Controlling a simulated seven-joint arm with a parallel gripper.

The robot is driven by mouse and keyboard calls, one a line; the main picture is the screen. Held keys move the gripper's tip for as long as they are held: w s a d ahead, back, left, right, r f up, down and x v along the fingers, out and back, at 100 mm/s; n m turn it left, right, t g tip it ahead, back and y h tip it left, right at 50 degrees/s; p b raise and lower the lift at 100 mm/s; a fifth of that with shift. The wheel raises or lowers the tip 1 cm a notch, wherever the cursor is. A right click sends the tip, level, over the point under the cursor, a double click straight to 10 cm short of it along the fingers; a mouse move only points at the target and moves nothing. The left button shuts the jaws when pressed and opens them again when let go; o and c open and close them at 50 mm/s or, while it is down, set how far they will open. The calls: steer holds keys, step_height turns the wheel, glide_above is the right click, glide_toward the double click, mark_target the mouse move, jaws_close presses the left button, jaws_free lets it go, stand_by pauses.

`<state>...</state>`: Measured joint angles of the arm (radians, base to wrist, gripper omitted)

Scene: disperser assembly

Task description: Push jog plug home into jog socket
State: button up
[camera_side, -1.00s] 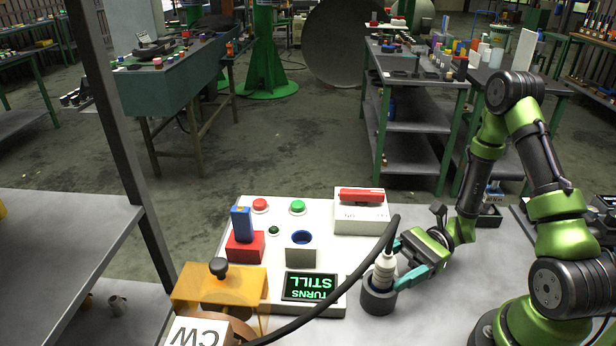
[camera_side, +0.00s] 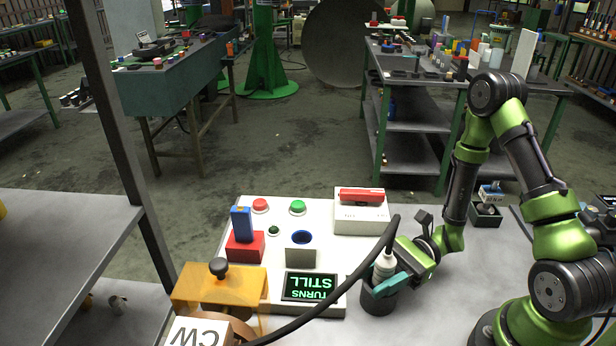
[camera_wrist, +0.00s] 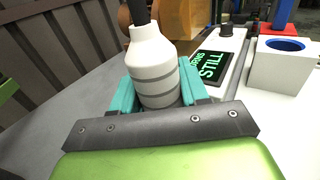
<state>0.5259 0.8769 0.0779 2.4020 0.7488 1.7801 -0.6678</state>
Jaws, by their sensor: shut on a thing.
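The jog plug (camera_side: 384,266) is a white, bottle-shaped body with grey bands and a thick black cable rising from its top. It stands roughly upright with its lower end in a dark round cup (camera_side: 378,303) on the table. My gripper (camera_side: 387,287) is shut on the plug, with teal fingers on either side of it just above the cup's rim. The wrist view shows the plug (camera_wrist: 153,65) between the fingers; its lower end is hidden. A white block with a blue-ringed round opening (camera_side: 301,238), apparently the jog socket, stands on the panel to the left; nothing is in it.
The white panel holds a green-lit display (camera_side: 310,287) reading "TURNS STILL", a red block with a blue lever (camera_side: 242,224), red and green buttons, and a box with a red handle (camera_side: 361,195). The black cable (camera_side: 340,295) crosses the panel's front. An orange crank housing (camera_side: 220,286) stands front left.

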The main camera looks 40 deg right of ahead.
mark_target(380, 261)
step_height(380, 261, up, 9)
steer(key=shift+f, duration=0.1)
steer(key=shift+r, duration=0.3)
steer(key=w+a+r, duration=0.1)
steer(key=w+a, duration=0.1)
steer(key=w, duration=0.7)
steer(key=w+a, duration=0.2)
steer(key=w, duration=0.7)
steer(key=shift+w+r, duration=0.2)
steer(key=shift+r, duration=0.2)
steer(key=shift+a, duration=0.15)
steer(key=shift+f, duration=2.9)
